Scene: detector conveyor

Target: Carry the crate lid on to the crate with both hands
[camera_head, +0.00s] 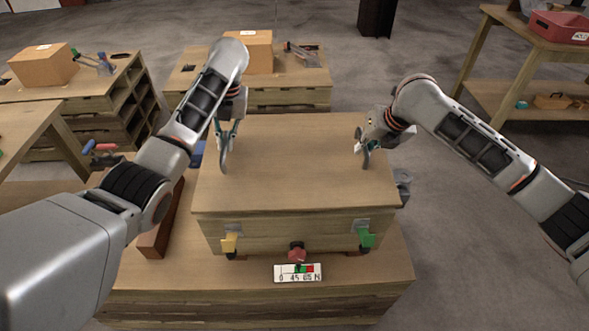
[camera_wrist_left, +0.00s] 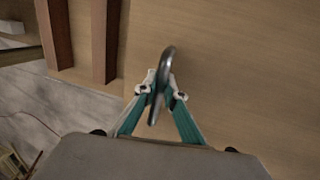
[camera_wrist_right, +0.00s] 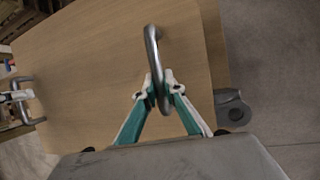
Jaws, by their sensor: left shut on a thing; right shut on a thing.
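The crate lid (camera_head: 290,180) is a flat wooden panel with a metal handle near each side. It lies level over the wooden crate (camera_head: 300,237), whose front wall shows below the lid's front edge. Whether a gap is left between lid and crate cannot be told. My left gripper (camera_head: 224,150) is shut on the lid's left handle (camera_wrist_left: 167,65). My right gripper (camera_head: 366,145) is shut on the right handle (camera_wrist_right: 152,48).
The crate stands on a wooden workbench (camera_head: 160,295). A reddish-brown wooden bar (camera_head: 158,232) lies left of the crate. A small gauge plate (camera_head: 298,273) is in front. Benches with cardboard boxes (camera_head: 44,65) stand behind, and a table with a red bin (camera_head: 560,27) is at right.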

